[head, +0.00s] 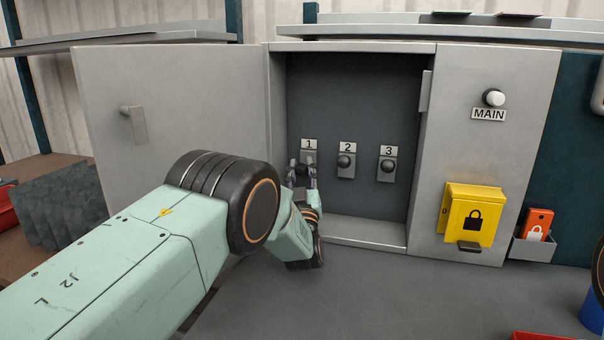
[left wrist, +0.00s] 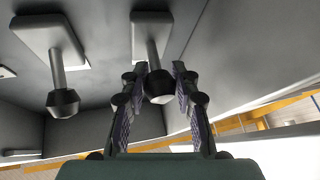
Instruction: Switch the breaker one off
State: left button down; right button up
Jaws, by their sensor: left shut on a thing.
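Breaker one (head: 308,157) is the leftmost of three breakers inside the open grey cabinet, under the label 1. Its dark knob (left wrist: 159,86) shows in the left wrist view between my finger pads. My left gripper (head: 302,172) reaches into the cabinet and is shut on this knob; the fingers partly hide it in the head view. Breaker two (head: 346,162) and breaker three (head: 387,165) stand to its right with their knobs free. A neighbouring breaker knob (left wrist: 63,102) hangs to the left in the left wrist view. My right gripper is not in view.
The cabinet door (head: 180,100) stands open at the left, behind my left arm. Shelves run above the cabinet.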

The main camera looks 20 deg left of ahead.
pick_arm(q)
jog(key=c, duration=1.1)
grip_release()
jog(key=shift+s, duration=0.1)
jog(key=shift+o, duration=0.5)
jog(key=shift+s+d+f, duration=0.2)
jog(key=shift+s+f, duration=0.1)
jog(key=shift+s, duration=0.1)
jog(key=s+d, duration=0.4)
jog(key=s, duration=0.9)
jog(key=shift+f, duration=0.4)
jog(key=shift+c, duration=0.2)
